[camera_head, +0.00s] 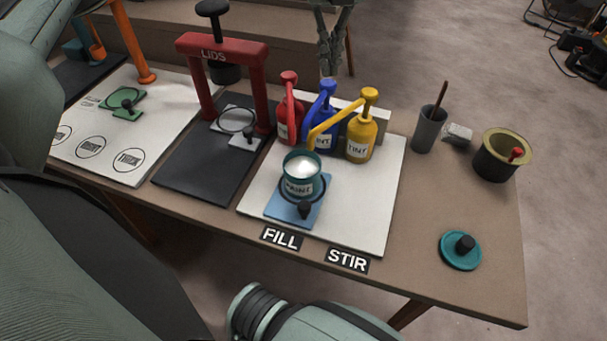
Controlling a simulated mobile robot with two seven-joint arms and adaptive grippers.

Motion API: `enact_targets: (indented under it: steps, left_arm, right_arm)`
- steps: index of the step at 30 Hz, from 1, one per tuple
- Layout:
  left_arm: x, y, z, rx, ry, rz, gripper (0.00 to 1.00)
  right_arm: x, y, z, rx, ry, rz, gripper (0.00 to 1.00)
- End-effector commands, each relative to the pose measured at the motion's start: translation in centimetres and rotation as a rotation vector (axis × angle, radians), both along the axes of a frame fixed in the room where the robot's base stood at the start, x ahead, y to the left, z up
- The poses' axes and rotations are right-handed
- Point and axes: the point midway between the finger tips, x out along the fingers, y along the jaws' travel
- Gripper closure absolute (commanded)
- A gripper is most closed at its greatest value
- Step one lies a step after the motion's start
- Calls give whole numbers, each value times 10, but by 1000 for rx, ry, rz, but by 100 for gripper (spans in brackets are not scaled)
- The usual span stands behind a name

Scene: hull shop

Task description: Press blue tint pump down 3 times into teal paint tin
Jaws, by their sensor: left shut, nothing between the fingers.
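The teal paint tin (301,186) stands upright on a blue holder with a black knob (292,210), in front of the tint pumps. It is open at the top and white inside. The blue tint pump (324,136) stands behind it, between the red and yellow pumps, partly hidden by the yellow spout. My left gripper (329,71) points down from the top edge, shut and empty, with its fingertips at the blue pump's head. I cannot tell whether they touch it. My right gripper is out of view; only part of my right arm shows at the bottom.
The red pump (289,122) and yellow pump (360,138) flank the blue one closely. A red LIDS press (222,50) stands left. A grey cup with a stick (428,130), a dark pot (497,160) and a teal lid (459,255) are right.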

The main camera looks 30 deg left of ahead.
Motion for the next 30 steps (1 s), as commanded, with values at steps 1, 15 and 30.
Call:
enact_targets:
  steps: [1,15,30]
  left_arm:
    - [0,0,0,0,0,0,100]
    - [0,0,-4,0,0,0,100]
    - [0,0,-22,-1,-1,0,100]
  right_arm:
    - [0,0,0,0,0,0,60]
    - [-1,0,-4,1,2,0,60]
    - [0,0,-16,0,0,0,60]
